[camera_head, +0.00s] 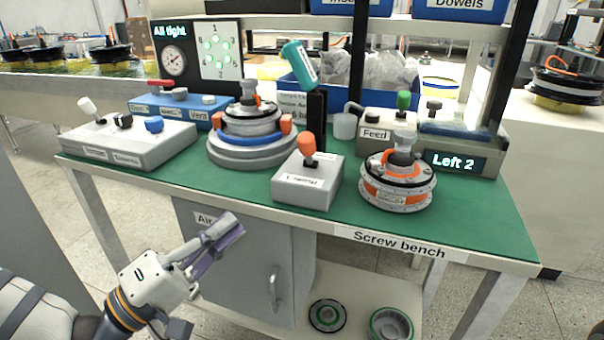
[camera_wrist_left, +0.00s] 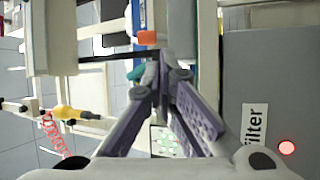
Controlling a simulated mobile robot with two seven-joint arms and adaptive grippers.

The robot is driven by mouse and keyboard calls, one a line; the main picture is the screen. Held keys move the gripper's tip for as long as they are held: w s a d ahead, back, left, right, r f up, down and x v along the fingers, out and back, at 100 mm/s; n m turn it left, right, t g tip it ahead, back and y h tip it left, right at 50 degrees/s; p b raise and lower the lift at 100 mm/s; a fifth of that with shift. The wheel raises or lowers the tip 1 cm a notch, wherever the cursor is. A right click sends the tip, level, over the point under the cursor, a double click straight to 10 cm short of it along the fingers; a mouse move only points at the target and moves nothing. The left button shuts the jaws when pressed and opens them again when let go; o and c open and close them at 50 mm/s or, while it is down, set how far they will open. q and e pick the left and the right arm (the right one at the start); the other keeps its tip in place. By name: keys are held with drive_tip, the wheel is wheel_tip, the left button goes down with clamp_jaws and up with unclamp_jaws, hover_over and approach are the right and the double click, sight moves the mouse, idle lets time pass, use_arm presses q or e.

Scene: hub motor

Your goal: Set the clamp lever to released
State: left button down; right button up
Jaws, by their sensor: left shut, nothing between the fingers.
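The clamp lever (camera_head: 306,146) has an orange knob and stands nearly upright, leaning slightly left, on a grey box (camera_head: 308,190) whose front label looks like "Clamp". The box sits near the front edge of the green bench top. My left gripper (camera_head: 236,226) is in front of the bench, below and left of the box, apart from it. Its purple-grey fingers are shut and empty. The fingers also show in the left wrist view (camera_wrist_left: 166,76), with a small orange thing beyond that I cannot identify surely. My right gripper is not in view.
A round motor assembly (camera_head: 398,180) stands right of the box and another (camera_head: 250,145) behind left. A grey switch box (camera_head: 128,143) is at the left. A teal-handled tool (camera_head: 300,62) rises behind. The bench's front edge (camera_head: 240,198) and cabinet (camera_head: 245,265) are near my gripper.

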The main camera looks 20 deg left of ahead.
sight(300, 149)
use_arm(q)
drive_tip(key=shift+s+a+r+t, duration=0.2)
drive_tip(key=shift+a+r+t, duration=0.1)
drive_tip(key=shift+r, duration=0.3)
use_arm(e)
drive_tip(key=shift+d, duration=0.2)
use_arm(q)
drive_tip(key=x, duration=1.4)
drive_tip(key=shift+d, duration=0.15)
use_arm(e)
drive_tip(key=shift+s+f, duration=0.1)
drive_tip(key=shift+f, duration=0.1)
use_arm(q)
drive_tip(key=shift+r, duration=0.15)
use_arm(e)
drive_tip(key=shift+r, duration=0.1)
use_arm(q)
drive_tip(key=shift+w+r, duration=0.1)
drive_tip(key=shift+r, duration=0.1)
drive_tip(key=shift+n+p, duration=0.3)
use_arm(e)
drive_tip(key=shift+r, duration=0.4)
